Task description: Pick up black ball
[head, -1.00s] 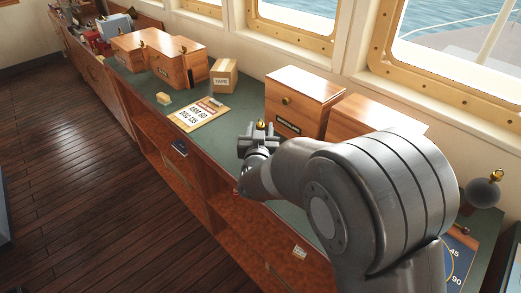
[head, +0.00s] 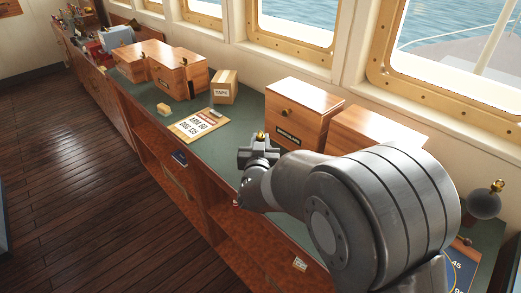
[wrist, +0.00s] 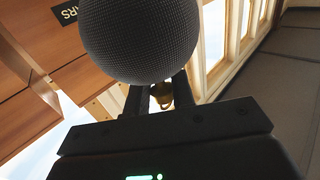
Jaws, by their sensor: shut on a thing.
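A dark grey-black ball (wrist: 140,38) with a fine mesh texture fills the top of the wrist view, just beyond my fingertips. My gripper (wrist: 157,95) is shut on its small brass fitting (wrist: 163,92), which shows between the two fingers. In the head view my gripper (head: 258,155) is over the green counter, and a bit of brass (head: 262,136) shows at its top. The held ball itself cannot be made out in the head view. A second dark ball (head: 484,203) with a brass fitting stands at the right end of the counter.
The green counter (head: 228,140) runs along the windows. Wooden boxes (head: 300,110) stand behind my gripper. A clipboard (head: 198,124), a tape carton (head: 223,88) and a small yellow block (head: 164,108) lie left of it. Open shelves (head: 250,235) are below.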

